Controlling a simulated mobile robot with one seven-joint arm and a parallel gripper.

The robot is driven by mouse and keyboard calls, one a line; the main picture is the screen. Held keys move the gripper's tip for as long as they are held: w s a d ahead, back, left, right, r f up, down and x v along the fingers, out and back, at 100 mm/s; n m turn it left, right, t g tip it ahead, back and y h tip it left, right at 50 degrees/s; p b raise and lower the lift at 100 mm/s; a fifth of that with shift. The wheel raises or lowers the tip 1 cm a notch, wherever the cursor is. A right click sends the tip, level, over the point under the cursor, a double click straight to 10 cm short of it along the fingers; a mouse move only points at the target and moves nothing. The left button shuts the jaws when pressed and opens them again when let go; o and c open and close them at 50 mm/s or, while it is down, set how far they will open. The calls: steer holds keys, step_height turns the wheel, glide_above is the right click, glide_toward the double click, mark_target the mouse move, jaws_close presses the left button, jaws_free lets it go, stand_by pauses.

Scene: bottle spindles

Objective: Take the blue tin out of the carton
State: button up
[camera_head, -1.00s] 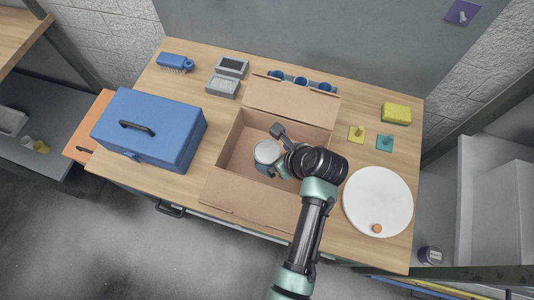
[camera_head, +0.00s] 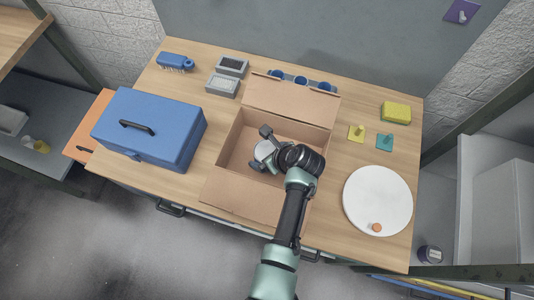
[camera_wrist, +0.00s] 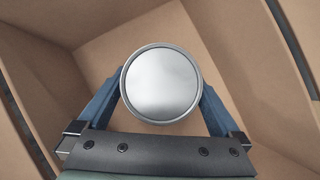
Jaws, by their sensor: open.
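The open cardboard carton (camera_head: 230,142) stands in the middle of the bench. Inside it is a round tin with a silver lid (camera_head: 263,150); its side is mostly hidden, so its blue colour does not show clearly. In the wrist view the tin's lid (camera_wrist: 161,84) faces the camera. My gripper (camera_head: 273,162) is down in the carton at the tin, partly hidden by my own wrist. In the wrist view its two blue fingers are open, one on each side of the tin; I cannot tell whether they touch it.
The carton's flaps are folded outward, and its walls (camera_wrist: 235,50) stand close around my gripper. A blue toolbox (camera_head: 150,130) is to the left, a round white board (camera_head: 378,200) to the right. A rack with blue items (camera_head: 300,80) stands behind.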

steer(key=c, duration=1.4)
